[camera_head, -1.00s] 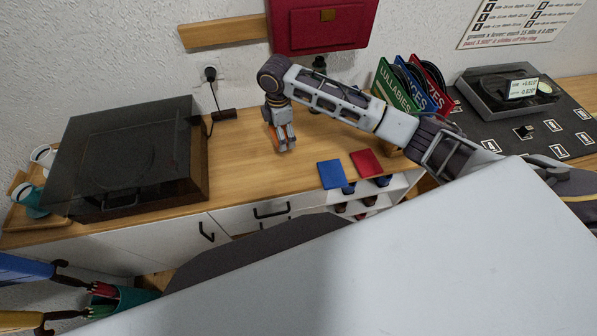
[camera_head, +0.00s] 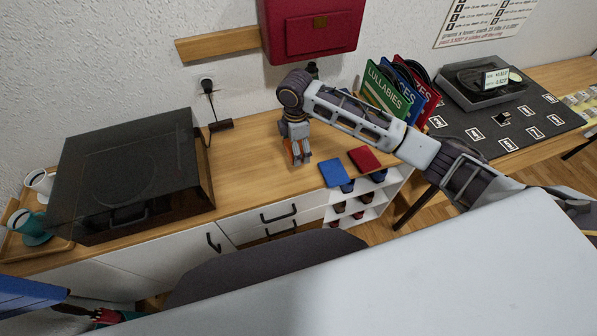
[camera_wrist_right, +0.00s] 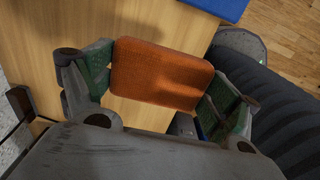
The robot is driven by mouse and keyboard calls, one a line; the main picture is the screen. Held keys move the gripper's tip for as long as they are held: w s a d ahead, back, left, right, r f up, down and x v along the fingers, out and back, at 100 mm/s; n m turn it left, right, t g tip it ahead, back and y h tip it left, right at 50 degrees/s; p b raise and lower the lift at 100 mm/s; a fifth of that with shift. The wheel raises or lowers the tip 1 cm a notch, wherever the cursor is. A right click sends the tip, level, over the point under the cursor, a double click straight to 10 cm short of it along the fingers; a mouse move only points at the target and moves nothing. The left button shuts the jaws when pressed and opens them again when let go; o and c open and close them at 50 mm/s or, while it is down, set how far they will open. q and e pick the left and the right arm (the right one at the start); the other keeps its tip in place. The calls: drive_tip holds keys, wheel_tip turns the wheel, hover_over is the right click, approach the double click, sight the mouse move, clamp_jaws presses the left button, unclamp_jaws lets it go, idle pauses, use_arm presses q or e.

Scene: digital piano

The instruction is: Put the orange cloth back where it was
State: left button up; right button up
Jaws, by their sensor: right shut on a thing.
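The orange cloth (camera_wrist_right: 160,75) is a flat rounded rectangle between the green-padded fingers of my right gripper (camera_wrist_right: 158,88) in the right wrist view. In the head view, my right gripper (camera_head: 298,156) points down over the wooden counter, left of the blue cloth (camera_head: 332,173) and red cloth (camera_head: 364,159). Only slivers of orange show between its fingers there. I cannot tell whether the cloth touches the counter. The blue cloth's edge also shows at the top of the right wrist view (camera_wrist_right: 218,8).
A dark-lidded turntable (camera_head: 125,180) stands on the left of the counter (camera_head: 240,170). Upright record sleeves (camera_head: 388,92) stand behind my right forearm. A red box (camera_head: 310,30) hangs on the wall. The counter between the turntable and my right gripper is clear.

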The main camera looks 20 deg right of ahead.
drive_tip(key=shift+s+d, duration=0.1)
drive_tip(key=shift+d, duration=0.2)
drive_tip(key=shift+a, duration=0.1)
drive_tip(key=shift+f, duration=0.2)
hover_over(298, 170)
drive_tip(key=shift+s+a+f, duration=0.1)
drive_tip(key=shift+f, duration=2.9)
drive_tip(key=shift+f, duration=1.85)
drive_tip(key=shift+f, duration=0.15)
